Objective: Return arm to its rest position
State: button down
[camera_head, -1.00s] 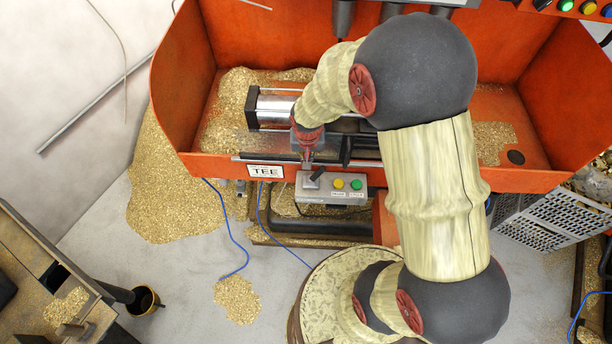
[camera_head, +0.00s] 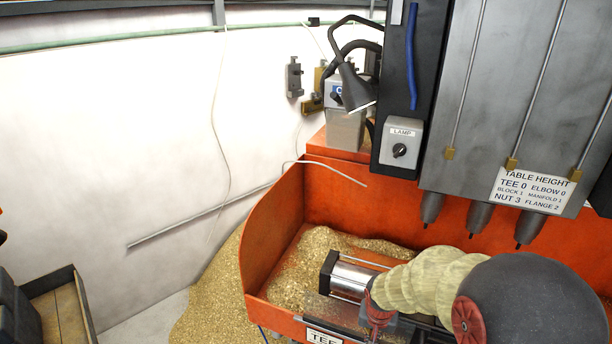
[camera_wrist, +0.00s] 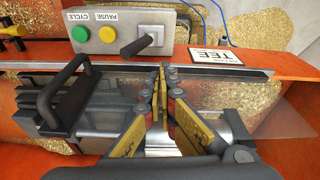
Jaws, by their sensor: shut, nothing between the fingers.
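My gripper (camera_wrist: 161,72) shows in the wrist view with its yellow-padded fingers brought together at the tips and nothing between them. The tips lie over the orange tray's front rim (camera_wrist: 262,60), close to the grey control box (camera_wrist: 112,36) with its lever, yellow PAUSE and green CYCLE buttons. I cannot tell whether they touch anything. In the head view my arm reaches in from the lower right to the silver cylinder (camera_head: 352,281) of the fixture.
A black handle (camera_wrist: 62,95) stands beside the fingers in the wrist view. The orange tray wall (camera_head: 268,225) surrounds the fixture, with brass chips (camera_head: 300,262) inside. Several drill spindles (camera_head: 479,216) hang above my arm. A lamp (camera_head: 355,90) and white hose are at the back.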

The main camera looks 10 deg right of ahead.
jog(key=s+a+r+n+t+b, duration=0.1)
jog(key=s+r+b, duration=0.3)
jog(key=s+b, duration=0.5)
jog(key=s+a+r+n+t+b, duration=0.2)
jog(key=s+r+b, duration=0.3)
jog(key=s+b, duration=0.5)
jog(key=shift+a+n+t+y+b, duration=0.35)
jog(key=shift+a+n+b, duration=0.2)
jog(key=shift+a+n, duration=0.3)
jog(key=shift+s, duration=0.1)
dwell(1.3)
